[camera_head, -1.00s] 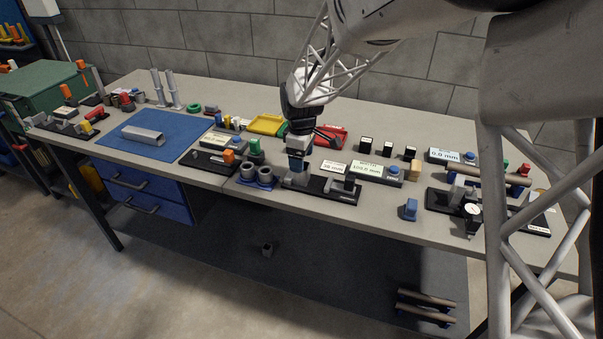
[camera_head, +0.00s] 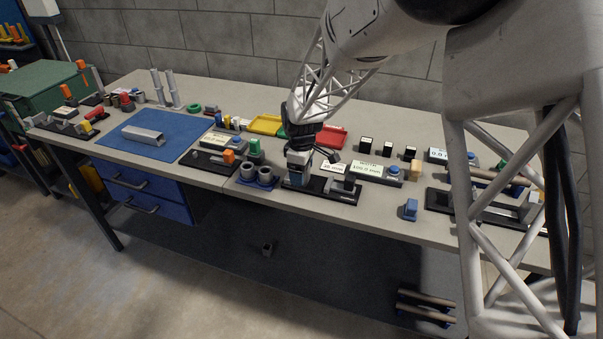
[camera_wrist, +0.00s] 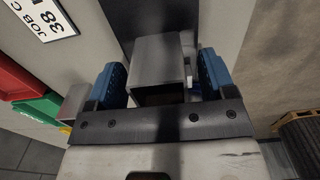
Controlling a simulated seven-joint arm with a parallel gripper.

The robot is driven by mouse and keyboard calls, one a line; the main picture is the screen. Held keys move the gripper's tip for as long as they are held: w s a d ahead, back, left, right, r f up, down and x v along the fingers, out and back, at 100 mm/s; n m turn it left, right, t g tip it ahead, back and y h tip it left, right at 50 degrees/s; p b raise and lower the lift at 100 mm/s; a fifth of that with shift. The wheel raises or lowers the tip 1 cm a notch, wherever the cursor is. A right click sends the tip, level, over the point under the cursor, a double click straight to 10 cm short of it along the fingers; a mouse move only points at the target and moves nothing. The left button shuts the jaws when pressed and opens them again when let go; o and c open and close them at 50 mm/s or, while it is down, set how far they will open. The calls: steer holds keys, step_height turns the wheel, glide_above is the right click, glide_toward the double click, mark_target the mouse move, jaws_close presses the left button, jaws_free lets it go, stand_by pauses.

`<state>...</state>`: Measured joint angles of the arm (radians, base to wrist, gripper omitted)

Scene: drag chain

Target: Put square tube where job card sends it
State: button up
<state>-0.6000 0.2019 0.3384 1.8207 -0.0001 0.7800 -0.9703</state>
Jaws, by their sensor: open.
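A grey hollow square tube piece (camera_wrist: 158,52) stands between my gripper's blue fingers in the wrist view, its dark open end facing the camera. My gripper (camera_wrist: 162,82) is open, one finger on each side of the piece, with a narrow gap visible at least on the right. In the head view my gripper (camera_head: 298,170) is low over a black fixture (camera_head: 325,190) and hides most of the piece there. The job card (camera_wrist: 45,14) is partly cut off, showing "JOB C" and "38". Another grey square tube (camera_head: 143,135) lies on the blue mat (camera_head: 185,127).
A width display (camera_head: 367,171) and small card (camera_head: 335,168) stand just right of my gripper. Red (camera_head: 331,136) and yellow (camera_head: 265,124) bins stand behind. A blue block (camera_head: 410,209) lies near the front edge.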

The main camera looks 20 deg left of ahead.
steer(key=c, duration=1.2)
steer(key=shift+r, duration=0.1)
steer(key=shift+r, duration=0.7)
step_height(320, 180, up, 2)
steer(key=shift+r, duration=0.1)
steer(key=s+d, duration=0.3)
steer(key=s, duration=0.1)
steer(key=s+d+r, duration=0.1)
steer(key=s+d, duration=0.2)
steer(key=s, duration=0.2)
steer(key=s+d, duration=0.2)
steer(key=s, duration=0.2)
steer(key=shift+s+d+r, duration=0.15)
steer(key=shift+d, duration=0.25)
steer(key=shift+a, duration=0.1)
